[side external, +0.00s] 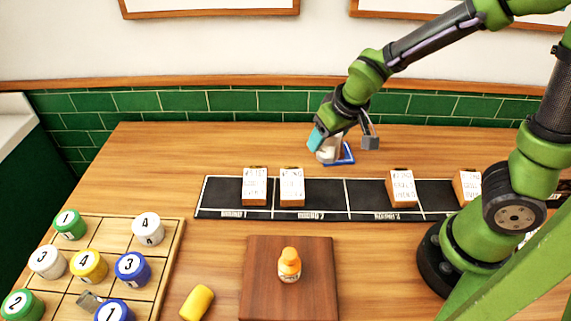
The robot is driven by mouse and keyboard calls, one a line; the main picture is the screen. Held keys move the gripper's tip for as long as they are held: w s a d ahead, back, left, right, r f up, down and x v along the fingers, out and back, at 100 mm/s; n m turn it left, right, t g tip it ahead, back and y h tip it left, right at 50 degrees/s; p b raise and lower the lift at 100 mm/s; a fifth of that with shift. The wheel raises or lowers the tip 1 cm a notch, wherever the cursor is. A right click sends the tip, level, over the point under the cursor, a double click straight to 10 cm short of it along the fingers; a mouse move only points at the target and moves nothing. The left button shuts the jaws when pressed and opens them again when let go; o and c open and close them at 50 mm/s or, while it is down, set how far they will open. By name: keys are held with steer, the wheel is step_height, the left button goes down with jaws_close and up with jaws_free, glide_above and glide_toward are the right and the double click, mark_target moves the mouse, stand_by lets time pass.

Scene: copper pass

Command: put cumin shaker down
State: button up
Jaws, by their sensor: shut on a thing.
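My gripper (322,140) is at the back of the wooden table, low near a blue square outline (347,158). It is shut on a small whitish thing (329,154), which I take to be the cumin shaker. Its label cannot be read and much of it is hidden by the gripper. The shaker is at the left part of the blue square; I cannot tell whether it touches the table.
A black strip (320,193) with several labelled boxes lies in front of my gripper. An orange bottle (289,265) stands on a brown board (260,292). A yellow cylinder (197,302) lies left of it. A wooden grid tray (172,247) holds several numbered jars. The back left tabletop is clear.

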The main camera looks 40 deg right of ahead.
mark_target(325, 148)
step_height(325, 148, down, 3)
steer(key=shift+r, duration=0.1)
steer(key=shift+w+f, duration=0.2)
steer(key=shift+f, duration=0.15)
steer(key=w, duration=0.5)
steer(key=w+f, duration=0.1)
steer(key=w, duration=0.4)
steer(key=w+a, duration=0.1)
steer(key=w, duration=0.4)
steer(key=shift+f, duration=0.25)
steer(key=shift+w+f, duration=0.15)
steer(key=shift+w, duration=0.2)
steer(key=shift+f, duration=1.6)
steer(key=shift+f, duration=0.2)
steer(key=o, duration=1.1)
steer(key=shift+s, duration=0.1)
